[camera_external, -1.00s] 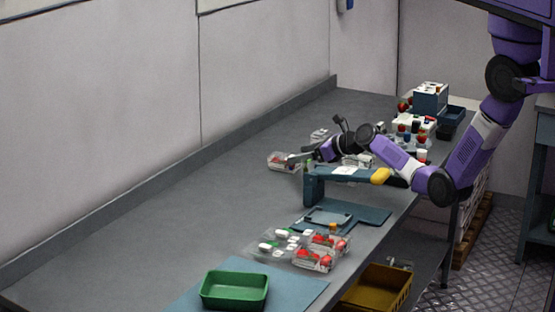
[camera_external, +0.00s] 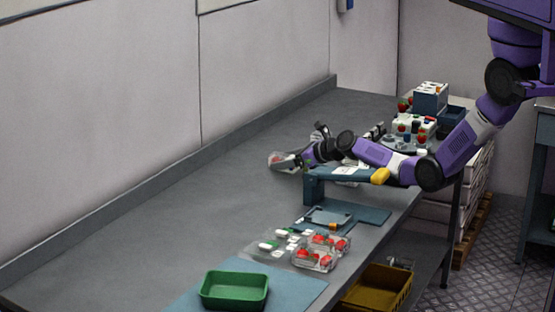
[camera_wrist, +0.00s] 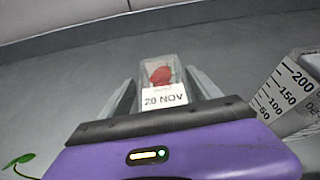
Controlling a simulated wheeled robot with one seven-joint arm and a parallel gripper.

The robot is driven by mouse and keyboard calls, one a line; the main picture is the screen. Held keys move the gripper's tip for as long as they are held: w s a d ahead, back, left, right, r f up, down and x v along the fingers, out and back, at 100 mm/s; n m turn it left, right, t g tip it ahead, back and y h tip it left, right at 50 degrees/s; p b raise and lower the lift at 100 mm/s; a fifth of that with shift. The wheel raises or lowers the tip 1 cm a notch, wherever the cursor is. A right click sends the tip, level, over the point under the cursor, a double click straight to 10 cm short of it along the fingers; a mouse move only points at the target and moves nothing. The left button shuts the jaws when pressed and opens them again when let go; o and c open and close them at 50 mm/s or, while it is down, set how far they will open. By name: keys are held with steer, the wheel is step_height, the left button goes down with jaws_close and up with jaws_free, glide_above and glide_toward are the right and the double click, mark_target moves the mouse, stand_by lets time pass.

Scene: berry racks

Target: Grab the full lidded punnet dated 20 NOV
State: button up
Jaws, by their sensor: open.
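A clear punnet (camera_wrist: 159,67) with red berries and a white label reading 20 NOV (camera_wrist: 164,97) stands between the two fingers of my gripper (camera_wrist: 163,90) in the wrist view. The fingers lie on either side of it, apart, and I cannot see them pressing on it. In the external view the punnet (camera_external: 282,160) is on the far part of the bench, at the tip of my gripper (camera_external: 296,161). Its lid is too small to make out.
A clear measuring jug (camera_wrist: 292,95) with a printed scale is close on the right in the wrist view. A blue stand (camera_external: 316,185) is near my forearm. More punnets (camera_external: 315,258), a green tray (camera_external: 235,290) and a yellow crate (camera_external: 377,290) are nearer the camera. The bench's left side is clear.

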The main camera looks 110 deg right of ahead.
steer(key=c, duration=1.4)
steer(key=shift+r, duration=0.2)
